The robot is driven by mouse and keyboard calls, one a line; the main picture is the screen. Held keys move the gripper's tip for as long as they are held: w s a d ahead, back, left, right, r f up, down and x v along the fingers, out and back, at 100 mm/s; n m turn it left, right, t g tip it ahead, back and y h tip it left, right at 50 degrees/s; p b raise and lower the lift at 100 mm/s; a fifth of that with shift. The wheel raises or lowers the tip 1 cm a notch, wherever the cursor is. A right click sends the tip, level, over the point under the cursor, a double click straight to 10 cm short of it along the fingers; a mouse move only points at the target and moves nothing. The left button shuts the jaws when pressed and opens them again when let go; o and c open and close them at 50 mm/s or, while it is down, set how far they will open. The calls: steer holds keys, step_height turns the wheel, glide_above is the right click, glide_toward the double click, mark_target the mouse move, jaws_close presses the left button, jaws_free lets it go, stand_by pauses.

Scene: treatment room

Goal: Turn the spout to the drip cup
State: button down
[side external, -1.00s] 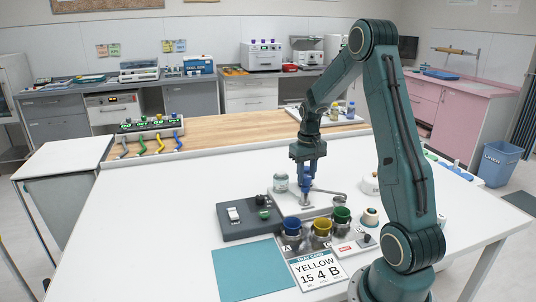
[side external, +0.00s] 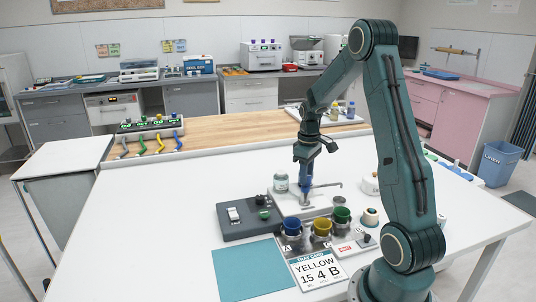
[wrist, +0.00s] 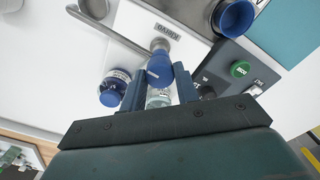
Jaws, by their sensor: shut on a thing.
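A blue upright knob (side external: 306,190) stands on a white base plate (side external: 327,203). A thin metal spout (side external: 328,186) extends from it to the right, its end bent. In the wrist view the spout (wrist: 108,34) runs to the upper left from the blue knob (wrist: 159,66). My gripper (side external: 306,180) points down at the knob from above; in the wrist view its fingers (wrist: 160,88) are shut on the knob's sides. Blue (side external: 292,227), yellow (side external: 321,229) and green (side external: 341,217) cups stand in front of the base. I cannot tell which is the drip cup.
A grey control box (side external: 250,217) with a switch and green button stands left of the base. A card reading "YELLOW 15 4 B" (side external: 318,270) and a teal mat (side external: 253,269) lie in front. The table's left side is clear.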

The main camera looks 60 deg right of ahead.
steer(key=shift+r, duration=0.1)
steer(key=c, duration=1)
jaws_free()
steer(key=shift+c, duration=0.2)
steer(key=shift+r, duration=0.1)
step_height(320, 180, up, 14)
steer(key=shift+f, duration=0.2)
steer(key=shift+a, duration=0.1)
